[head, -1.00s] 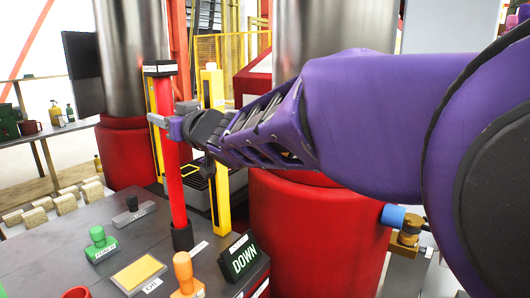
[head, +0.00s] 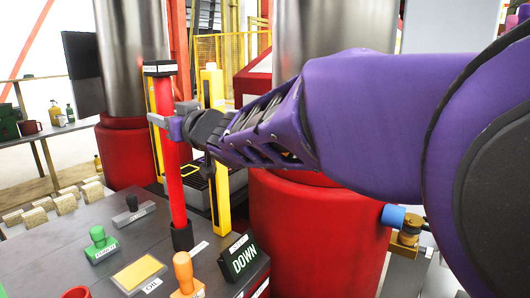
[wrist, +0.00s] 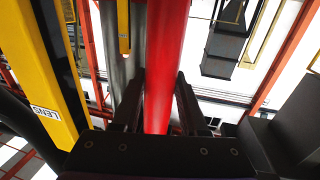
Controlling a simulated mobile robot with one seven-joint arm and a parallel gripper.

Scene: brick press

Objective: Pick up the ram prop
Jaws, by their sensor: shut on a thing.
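The ram prop is a tall red bar (head: 171,180) with black ends. It stands upright on the near dark table in the head view, its black foot at the table top. My gripper (head: 163,121) is at its upper part, with the fingers on either side of the bar, shut on it. In the wrist view the red bar (wrist: 166,60) runs between my two dark fingers (wrist: 159,100). The contact faces of the fingers are partly hidden.
Yellow posts (head: 213,150) stand just behind the bar. A large red cylinder (head: 310,235) stands close at right.

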